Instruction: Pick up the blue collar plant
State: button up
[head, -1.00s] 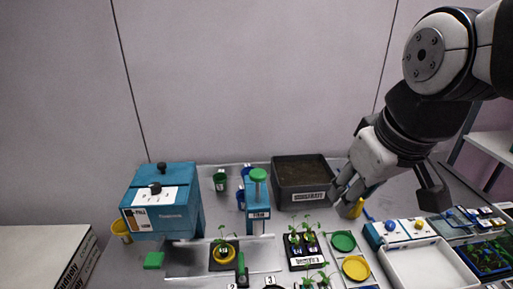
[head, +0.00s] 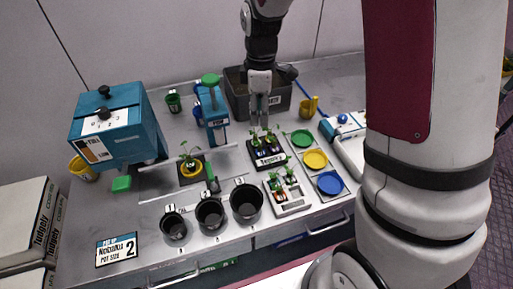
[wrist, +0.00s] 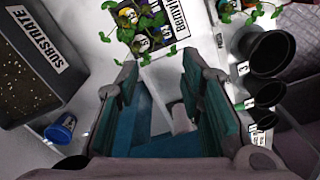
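A black seedling tray (head: 268,160) stands in the middle of the bench, holding small green plants with coloured collars. In the wrist view the tray (wrist: 178,22) is at the top. My gripper (head: 260,118) points down above the back of this tray. In the wrist view my gripper (wrist: 160,62) is open, with nothing between its fingers and the plants beyond the fingertips.
A substrate box (head: 240,97) stands behind, beside a blue press (head: 214,125). A white seedling tray (head: 292,205), black pots (head: 210,213) and coloured discs (head: 315,159) are in front and to the right. A potted plant (head: 191,170) is to the left.

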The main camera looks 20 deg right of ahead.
send_over(261, 145)
jog(key=f, duration=0.7)
jog(key=shift+s+a+p, duration=0.1)
jog(key=shift+a+p, duration=0.1)
jog(key=shift+p, duration=0.2)
jog(key=shift+d+f+p, duration=0.15)
jog(key=shift+f+p, duration=0.2)
jog(key=shift+f, duration=1.25)
jog(key=shift+d+f+p, duration=0.1)
jog(key=shift+f+p, duration=0.2)
jog(key=shift+f, duration=1.25)
grip_shut()
